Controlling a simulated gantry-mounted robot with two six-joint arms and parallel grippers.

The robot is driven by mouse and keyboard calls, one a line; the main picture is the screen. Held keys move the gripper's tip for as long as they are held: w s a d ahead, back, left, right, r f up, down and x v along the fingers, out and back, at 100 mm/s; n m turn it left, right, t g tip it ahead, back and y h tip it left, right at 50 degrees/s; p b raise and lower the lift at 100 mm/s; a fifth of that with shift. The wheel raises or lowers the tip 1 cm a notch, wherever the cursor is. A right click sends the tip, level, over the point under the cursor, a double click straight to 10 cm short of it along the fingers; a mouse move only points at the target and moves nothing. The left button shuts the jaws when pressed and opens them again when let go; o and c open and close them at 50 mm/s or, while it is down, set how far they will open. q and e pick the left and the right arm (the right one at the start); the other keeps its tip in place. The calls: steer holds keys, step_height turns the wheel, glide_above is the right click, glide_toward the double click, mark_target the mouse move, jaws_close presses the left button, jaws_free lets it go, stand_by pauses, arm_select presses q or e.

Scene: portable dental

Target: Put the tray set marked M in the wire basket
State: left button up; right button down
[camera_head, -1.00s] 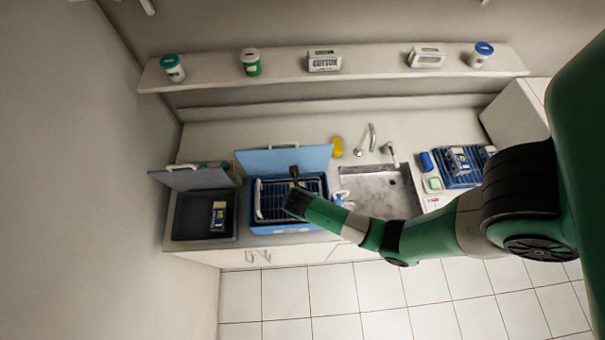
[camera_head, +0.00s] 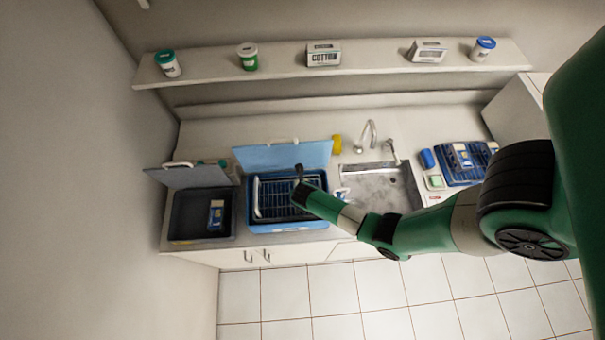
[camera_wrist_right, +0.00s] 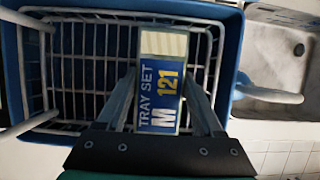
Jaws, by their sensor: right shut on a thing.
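The basket (camera_head: 260,200) sits in a blue open container (camera_head: 290,228) in the head view. There, the right gripper (camera_head: 299,175) is at the basket's right part, and the held set is not clearly visible. My left gripper is not in view.
A dark bin (camera_head: 188,225) holding another labelled set (camera_head: 216,215) stands left of the blue container. The sink (camera_head: 380,187) with its tap is to the right, then a blue rack (camera_head: 462,173) with more sets. Raised lids (camera_head: 285,156) stand behind the containers.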

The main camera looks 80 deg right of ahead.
steer(key=shift+c, duration=0.2)
jaws_free()
steer(key=shift+f, duration=0.1)
steer(key=shift+r, duration=0.3)
steer(key=p+v, duration=0.3)
steer(key=v, duration=0.8)
steer(key=shift+a+r, duration=0.2)
steer(key=shift+r, duration=0.1)
